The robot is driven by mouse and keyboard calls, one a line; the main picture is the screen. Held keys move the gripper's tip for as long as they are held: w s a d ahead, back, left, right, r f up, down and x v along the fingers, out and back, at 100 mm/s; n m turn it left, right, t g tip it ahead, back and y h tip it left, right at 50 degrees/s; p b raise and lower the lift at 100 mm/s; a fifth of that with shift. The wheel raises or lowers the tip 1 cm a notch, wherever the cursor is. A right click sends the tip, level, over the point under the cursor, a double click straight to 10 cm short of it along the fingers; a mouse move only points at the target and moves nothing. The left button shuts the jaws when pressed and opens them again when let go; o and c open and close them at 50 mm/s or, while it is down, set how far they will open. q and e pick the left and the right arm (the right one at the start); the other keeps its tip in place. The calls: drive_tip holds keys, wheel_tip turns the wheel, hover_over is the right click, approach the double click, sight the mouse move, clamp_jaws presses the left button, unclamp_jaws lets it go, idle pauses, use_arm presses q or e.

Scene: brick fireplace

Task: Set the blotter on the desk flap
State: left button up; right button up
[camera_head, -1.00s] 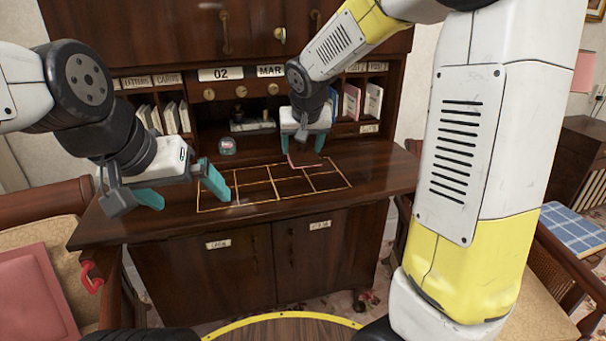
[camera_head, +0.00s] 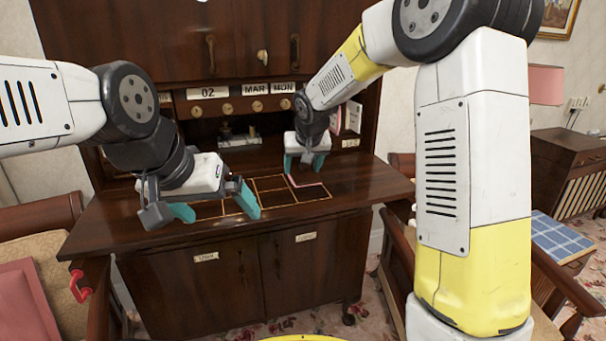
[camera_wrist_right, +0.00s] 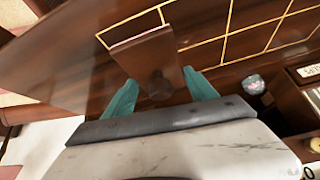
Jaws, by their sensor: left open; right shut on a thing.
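The blotter (camera_wrist_right: 146,57) is a flat brown block with a dark round knob, seen in the right wrist view. My right gripper (camera_head: 304,170) is shut on it, with teal fingers on either side of the knob. In the head view only a thin pinkish edge of the blotter (camera_head: 293,182) shows clearly, over the gold grid. The desk flap (camera_head: 372,183) is dark wood with gold grid lines. I cannot tell whether the blotter touches it. My left gripper (camera_head: 217,210) is open and empty above the flap's front left, hiding part of the grid.
Pigeonholes and a calendar row (camera_head: 255,89) stand behind the flap. A small round object (camera_wrist_right: 252,85) sits near them. A chair with a pink cushion (camera_head: 30,298) is at left, another chair at right. The flap's right end is bare.

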sight(303, 173)
drive_tip(key=shift+w+d, duration=0.15)
drive_tip(key=shift+w, duration=0.95)
drive_tip(key=shift+w+f, duration=0.15)
drive_tip(key=shift+f, duration=1.65)
drive_tip(key=shift+f, duration=0.1)
drive_tip(key=o, duration=1.9)
drive_tip(key=shift+f, duration=0.1)
